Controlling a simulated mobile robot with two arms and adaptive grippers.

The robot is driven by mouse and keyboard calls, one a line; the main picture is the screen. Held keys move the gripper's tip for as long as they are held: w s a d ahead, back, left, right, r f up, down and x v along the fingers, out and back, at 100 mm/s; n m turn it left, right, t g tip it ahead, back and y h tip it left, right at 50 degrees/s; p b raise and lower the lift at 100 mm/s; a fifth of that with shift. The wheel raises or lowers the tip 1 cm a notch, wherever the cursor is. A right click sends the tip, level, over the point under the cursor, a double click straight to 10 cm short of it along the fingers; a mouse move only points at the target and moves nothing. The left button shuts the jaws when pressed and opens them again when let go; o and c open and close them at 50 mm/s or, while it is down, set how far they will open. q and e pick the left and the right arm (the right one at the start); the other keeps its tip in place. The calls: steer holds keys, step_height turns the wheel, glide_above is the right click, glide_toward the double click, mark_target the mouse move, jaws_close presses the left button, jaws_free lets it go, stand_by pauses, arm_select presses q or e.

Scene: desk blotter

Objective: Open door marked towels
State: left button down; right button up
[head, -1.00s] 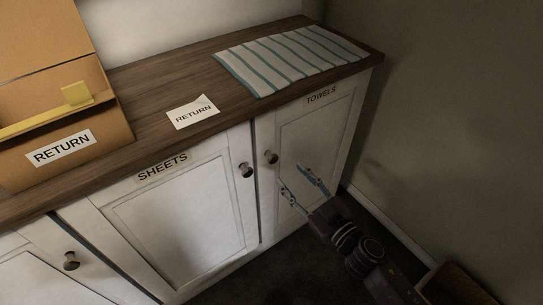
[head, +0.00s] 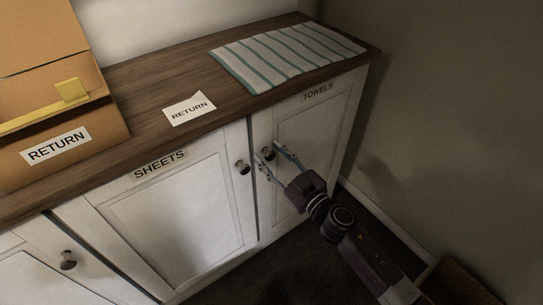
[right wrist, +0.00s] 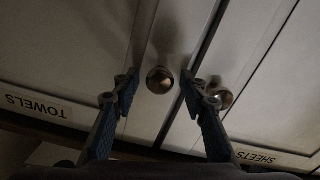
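The white door marked TOWELS (head: 308,128) is shut, at the right end of the cabinet. Its round metal knob (head: 267,153) is near the door's left edge. My right gripper (head: 268,153) is open, in front of that knob. In the right wrist view, the picture is upside down; the towels knob (right wrist: 160,80) shows between the two open fingertips (right wrist: 158,86), with a gap on each side. I cannot tell how far the fingertips are in depth from the knob. The TOWELS label (right wrist: 38,106) shows at left there. My left gripper is not in view.
The SHEETS door (head: 180,220) and its knob (head: 243,167) are close on the left. A striped cloth (head: 288,56), a RETURN card (head: 189,108) and a cardboard box (head: 60,150) lie on the wooden top. A wall (head: 450,130) bounds the right side.

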jaws_close()
steer(key=shift+d, duration=0.1)
